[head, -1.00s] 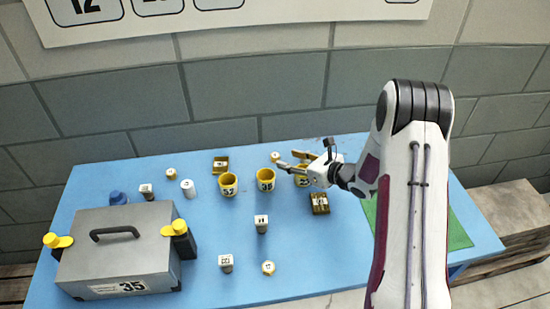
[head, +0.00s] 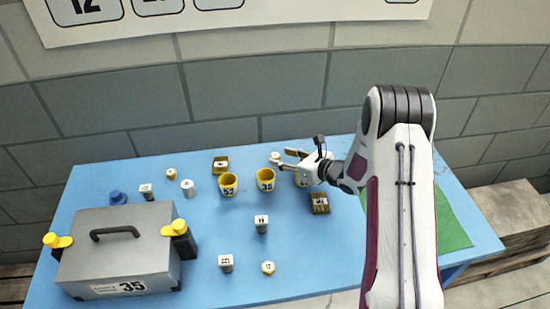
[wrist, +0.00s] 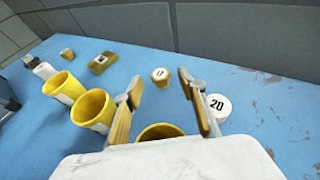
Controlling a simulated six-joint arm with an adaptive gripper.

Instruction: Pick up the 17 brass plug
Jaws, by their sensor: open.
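A small brass plug with a pale top (wrist: 160,74) stands on the blue table, and its mark looks like 17 in the wrist view. In the head view the plug (head: 275,156) is near the back edge, just beyond my fingertips.
A white piece marked 20 (wrist: 217,107) stands close to the right finger. Yellow cups (head: 228,184) (head: 265,179) stand left of my gripper, and another lies partly under it. A brass block (head: 320,203) is nearby. A grey case marked 35 (head: 115,255) fills the front left.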

